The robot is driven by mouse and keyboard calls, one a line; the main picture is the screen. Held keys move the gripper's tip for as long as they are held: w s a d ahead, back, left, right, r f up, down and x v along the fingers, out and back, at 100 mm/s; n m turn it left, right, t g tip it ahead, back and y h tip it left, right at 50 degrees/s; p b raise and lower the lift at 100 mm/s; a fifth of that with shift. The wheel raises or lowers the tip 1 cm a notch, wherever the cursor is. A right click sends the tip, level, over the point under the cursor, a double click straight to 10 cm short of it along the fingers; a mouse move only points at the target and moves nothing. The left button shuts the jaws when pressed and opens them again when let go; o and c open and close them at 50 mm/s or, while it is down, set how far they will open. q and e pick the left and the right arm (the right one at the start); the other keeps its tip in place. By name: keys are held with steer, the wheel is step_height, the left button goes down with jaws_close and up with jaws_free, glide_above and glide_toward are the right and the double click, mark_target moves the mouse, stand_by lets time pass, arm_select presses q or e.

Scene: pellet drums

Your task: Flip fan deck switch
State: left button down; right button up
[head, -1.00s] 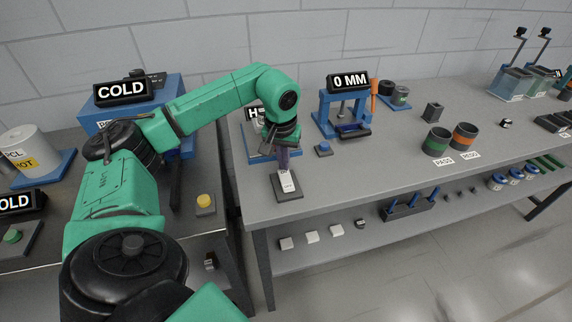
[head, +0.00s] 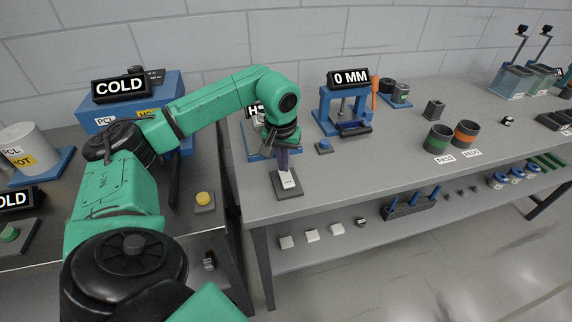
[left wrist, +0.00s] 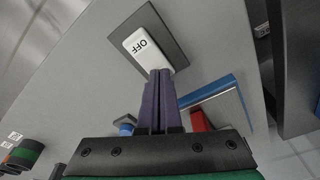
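The fan deck switch is a white rocker (head: 287,179) on a dark grey plate (head: 289,193) near the front left corner of the right-hand table. In the left wrist view the rocker (left wrist: 139,45) reads OFF and its plate (left wrist: 172,47) lies flat on the table. My left gripper (head: 284,168) points down at the switch. In the left wrist view its purple fingers (left wrist: 159,74) are together with nothing between them, their tips at the rocker's end opposite the OFF label. Whether they touch it I cannot tell. My right gripper is in neither view.
A blue stand with a 0 MM display (head: 349,79) and a small blue button (head: 324,146) stand behind and right of the switch. A yellow button (head: 204,199) is on the left-hand table, across a gap.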

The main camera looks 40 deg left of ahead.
arm_select(q)
step_height(320, 180, up, 7)
steer(key=p, duration=0.6)
stand_by(0.4)
steer(key=shift+f, duration=0.1)
